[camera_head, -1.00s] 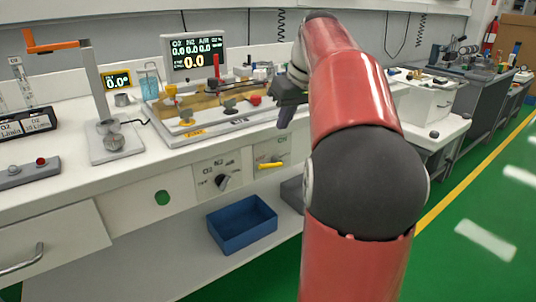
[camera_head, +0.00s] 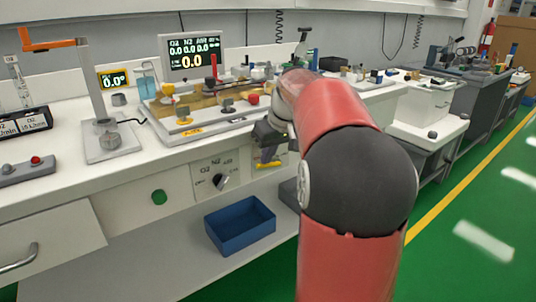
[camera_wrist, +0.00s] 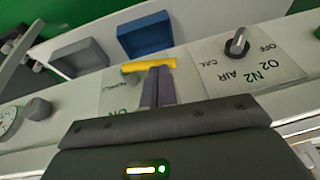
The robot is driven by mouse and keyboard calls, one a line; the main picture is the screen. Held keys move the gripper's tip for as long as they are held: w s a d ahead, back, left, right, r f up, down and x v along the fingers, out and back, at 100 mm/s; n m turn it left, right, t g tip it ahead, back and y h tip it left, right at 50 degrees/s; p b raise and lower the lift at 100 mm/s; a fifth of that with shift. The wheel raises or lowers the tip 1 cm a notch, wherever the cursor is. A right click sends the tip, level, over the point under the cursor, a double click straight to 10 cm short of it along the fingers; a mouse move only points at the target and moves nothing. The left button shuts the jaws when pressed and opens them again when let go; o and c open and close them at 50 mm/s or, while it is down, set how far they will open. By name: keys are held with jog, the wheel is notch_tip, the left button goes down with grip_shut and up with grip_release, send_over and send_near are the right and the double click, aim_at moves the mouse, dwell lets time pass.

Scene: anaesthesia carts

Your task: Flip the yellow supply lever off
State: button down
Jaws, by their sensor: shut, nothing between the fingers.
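The yellow supply lever (camera_head: 268,165) is on a pale plate on the bench's front panel, partly behind my arm. In the wrist view the lever (camera_wrist: 149,65) lies across the plate as a yellow bar, about level in the picture. My gripper (camera_wrist: 159,72) is shut and empty, with its two dark fingertips just at the lever's right half. I cannot tell whether they touch it. In the head view my gripper (camera_head: 267,156) is in front of the panel, right at the lever. Lettering on the plate is partly hidden by the fingers.
A black selector knob (camera_head: 220,181) marked O2, N2, AIR sits beside the lever plate; the wrist view also shows this knob (camera_wrist: 238,43). A blue bin (camera_head: 241,226) and a grey bin (camera_wrist: 78,58) are below the panel.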

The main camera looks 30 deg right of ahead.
jog(key=shift+a+f+h+b, duration=0.5)
jog(key=shift+a+f+b, duration=0.2)
jog(key=shift+f+b, duration=0.1)
jog(key=shift+r, duration=0.2)
